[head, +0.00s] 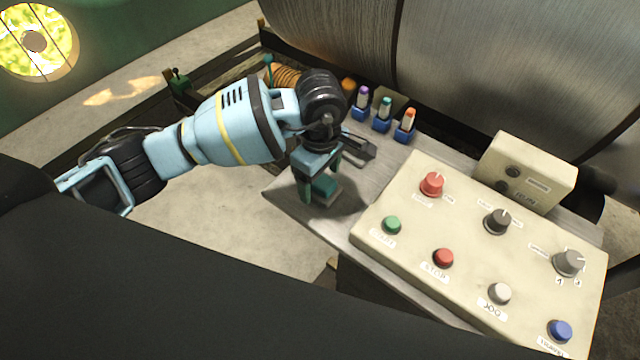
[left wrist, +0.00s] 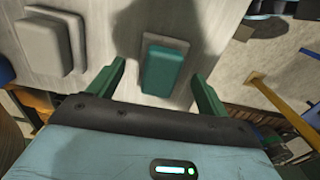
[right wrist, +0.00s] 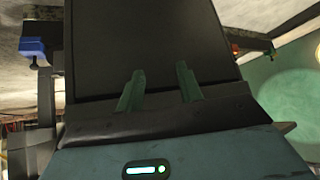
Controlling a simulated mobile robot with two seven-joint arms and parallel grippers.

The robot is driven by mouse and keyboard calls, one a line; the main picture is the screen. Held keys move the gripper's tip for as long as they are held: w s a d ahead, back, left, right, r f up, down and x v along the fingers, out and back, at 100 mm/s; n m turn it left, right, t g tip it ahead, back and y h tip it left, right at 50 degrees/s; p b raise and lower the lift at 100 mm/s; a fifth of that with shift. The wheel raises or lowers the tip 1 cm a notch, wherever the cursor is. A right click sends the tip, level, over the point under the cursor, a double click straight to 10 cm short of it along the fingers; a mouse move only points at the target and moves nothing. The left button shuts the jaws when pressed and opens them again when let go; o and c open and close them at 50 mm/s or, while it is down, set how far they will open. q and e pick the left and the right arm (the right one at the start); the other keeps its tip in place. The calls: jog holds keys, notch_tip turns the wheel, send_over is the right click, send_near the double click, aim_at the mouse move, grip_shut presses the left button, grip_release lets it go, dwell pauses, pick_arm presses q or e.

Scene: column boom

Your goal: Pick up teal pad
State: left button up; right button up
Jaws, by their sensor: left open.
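The teal pad (head: 325,186) is a small block on a light base on the grey table, just left of the control panel. My left gripper (head: 322,188) is above it with its fingers pointing down at the table. In the left wrist view the teal pad (left wrist: 163,70) lies beyond and between the two green fingertips of the open left gripper (left wrist: 162,75), with nothing held. My right gripper shows only in the right wrist view (right wrist: 160,85), its green fingers apart with nothing seen between them, in front of a dark surface.
A beige control panel (head: 470,225) with buttons and knobs stands right of the pad. Several coloured markers in blue holders, one of them orange-topped (head: 406,125), line the table's back. A grey block (left wrist: 45,45) lies beside the pad. A large metal roll (head: 480,70) rises behind.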

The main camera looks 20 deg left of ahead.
pick_arm(q)
jog(key=shift+f, duration=0.55)
jog(key=c, duration=1.1)
jog(key=shift+r, duration=0.1)
jog(key=shift+r, duration=0.4)
notch_tip(320, 180, up, 2)
jog(key=shift+r, duration=0.2)
jog(key=s, duration=0.5)
jog(key=s+r, duration=0.1)
jog(key=s, duration=1)
jog(key=shift+a+r+b, duration=0.3)
jog(key=shift+a+b, duration=0.05)
jog(key=shift+a, duration=0.05)
